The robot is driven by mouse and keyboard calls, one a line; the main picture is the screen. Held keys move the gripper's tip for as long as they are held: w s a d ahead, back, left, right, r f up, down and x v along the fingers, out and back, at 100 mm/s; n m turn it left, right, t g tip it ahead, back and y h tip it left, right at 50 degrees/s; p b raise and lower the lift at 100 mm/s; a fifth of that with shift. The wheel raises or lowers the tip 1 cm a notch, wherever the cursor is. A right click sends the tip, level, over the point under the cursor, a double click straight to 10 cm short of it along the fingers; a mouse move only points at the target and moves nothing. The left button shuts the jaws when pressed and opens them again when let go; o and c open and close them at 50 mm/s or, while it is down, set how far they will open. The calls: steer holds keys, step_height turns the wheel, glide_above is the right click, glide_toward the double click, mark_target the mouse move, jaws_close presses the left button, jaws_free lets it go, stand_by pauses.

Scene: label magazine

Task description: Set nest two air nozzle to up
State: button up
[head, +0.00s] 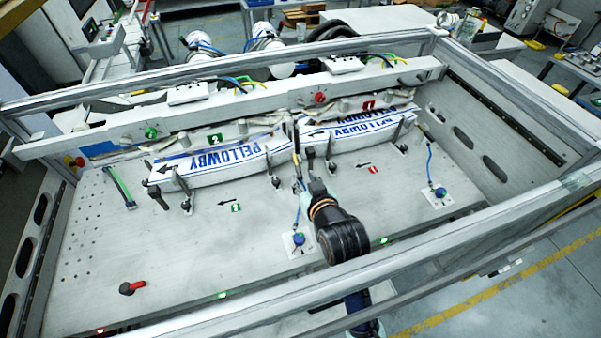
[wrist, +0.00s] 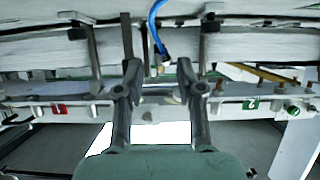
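The green plate numbered 2 (head: 215,138) marks nest two, which holds a white PELLOWBY label stack (head: 215,170). A blue air hose (head: 296,213) rises from a blue knob (head: 298,240) on a white plate at the stack's right end. In the wrist view, the blue hose (wrist: 155,25) ends in a small dark nozzle with a brass-coloured tip (wrist: 164,60). My gripper (wrist: 159,68) is open, its two fingers on either side of the nozzle in the picture; contact is not visible. In the head view my gripper (head: 308,172) is near the gap between the stacks, and the nozzle is hard to make out.
Nest one's label stack (head: 350,132) lies to the right, with another blue hose (head: 430,160) and knob (head: 440,192) beside it. Upright posts (head: 186,200) stand along the stacks.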

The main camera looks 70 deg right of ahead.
mark_target(300, 172)
steer(key=shift+x, duration=1.55)
steer(key=shift+c, duration=0.3)
jaws_close()
steer(key=shift+r+p, duration=0.45)
steer(key=shift+p, duration=0.7)
steer(key=shift+y+p, duration=0.3)
steer(key=shift+p, duration=0.15)
steer(key=shift+f+g, duration=0.3)
steer(key=shift+o, duration=0.3)
jaws_free()
